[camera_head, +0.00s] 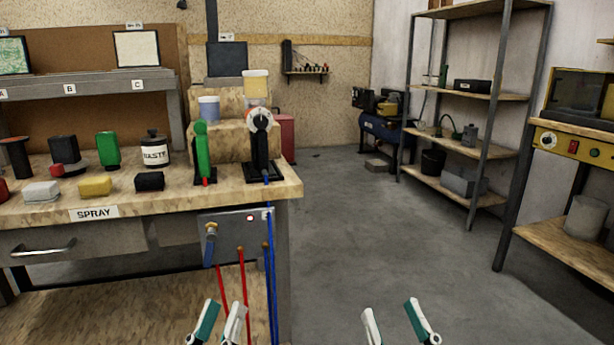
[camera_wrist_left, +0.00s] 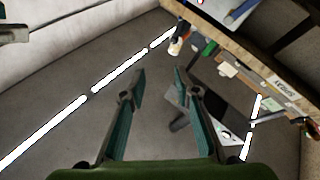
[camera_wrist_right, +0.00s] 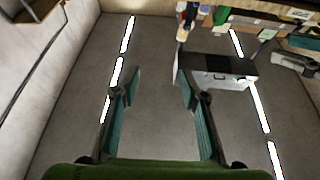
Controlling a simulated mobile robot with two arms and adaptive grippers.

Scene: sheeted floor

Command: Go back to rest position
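My left gripper (camera_head: 219,322) shows at the bottom of the head view, in front of the workbench's lower part, with its fingers apart. In the left wrist view its two teal fingers (camera_wrist_left: 155,85) are spread with nothing between them. My right gripper (camera_head: 398,322) shows at the bottom of the head view over the grey floor, fingers wide apart. In the right wrist view its fingers (camera_wrist_right: 158,90) are spread and empty. Neither gripper touches anything that I can see.
A wooden workbench (camera_head: 128,198) with several tools and blocks stands at left. A grey panel (camera_head: 232,232) with red and blue hoses hangs from its front right. Metal shelves (camera_head: 456,94) and a bench with a yellow-framed machine (camera_head: 577,142) stand at right. The floor (camera_head: 345,235) between is clear.

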